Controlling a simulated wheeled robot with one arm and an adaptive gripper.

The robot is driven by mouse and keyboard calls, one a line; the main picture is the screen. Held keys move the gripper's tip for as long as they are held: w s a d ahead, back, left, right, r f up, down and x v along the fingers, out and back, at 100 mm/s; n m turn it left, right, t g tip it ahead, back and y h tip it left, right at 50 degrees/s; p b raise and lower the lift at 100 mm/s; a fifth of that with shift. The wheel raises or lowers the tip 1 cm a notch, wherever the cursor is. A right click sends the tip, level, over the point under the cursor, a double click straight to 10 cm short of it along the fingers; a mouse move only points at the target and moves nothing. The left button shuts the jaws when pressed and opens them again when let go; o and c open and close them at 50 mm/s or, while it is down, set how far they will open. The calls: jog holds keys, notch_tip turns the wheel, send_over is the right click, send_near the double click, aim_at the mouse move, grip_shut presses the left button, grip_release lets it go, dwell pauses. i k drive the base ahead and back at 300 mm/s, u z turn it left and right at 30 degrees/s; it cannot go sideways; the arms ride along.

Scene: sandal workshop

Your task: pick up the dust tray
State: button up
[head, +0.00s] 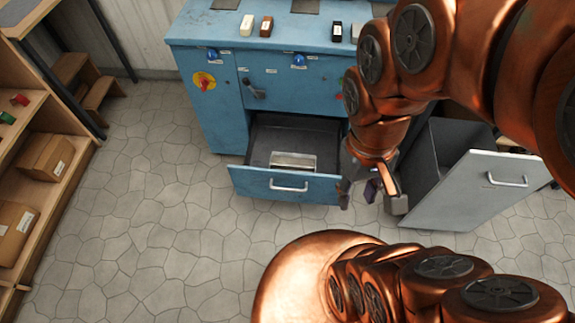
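A pale metallic tray (293,161), which looks like the dust tray, lies inside the open drawer (280,186) of the blue cabinet, towards the drawer's front. My gripper (371,199) points downward to the right of this drawer, beside its right front corner. The tray is clear of it, to the left. The two fingers look spread apart. A small dark purplish piece (371,190) shows between them; I cannot tell whether it is part of the gripper. No tray is between the fingers.
The blue cabinet (222,100) carries small blocks on top. A grey pull-out bin (465,190) stands open right of my gripper. Wooden shelves (62,120) with cardboard boxes (46,156) stand at the left. The stone floor (150,210) between is clear.

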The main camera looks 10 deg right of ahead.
aim_at(279, 161)
jog(key=k, duration=1.2)
jog(key=u, duration=0.65)
jog(key=i, duration=0.5)
jog(key=u, duration=0.75)
jog(key=i, duration=1.1)
jog(key=z, duration=0.3)
jog(key=i, duration=0.85)
jog(key=z, duration=1.2)
jog(key=i, duration=0.4)
jog(key=z, duration=0.35)
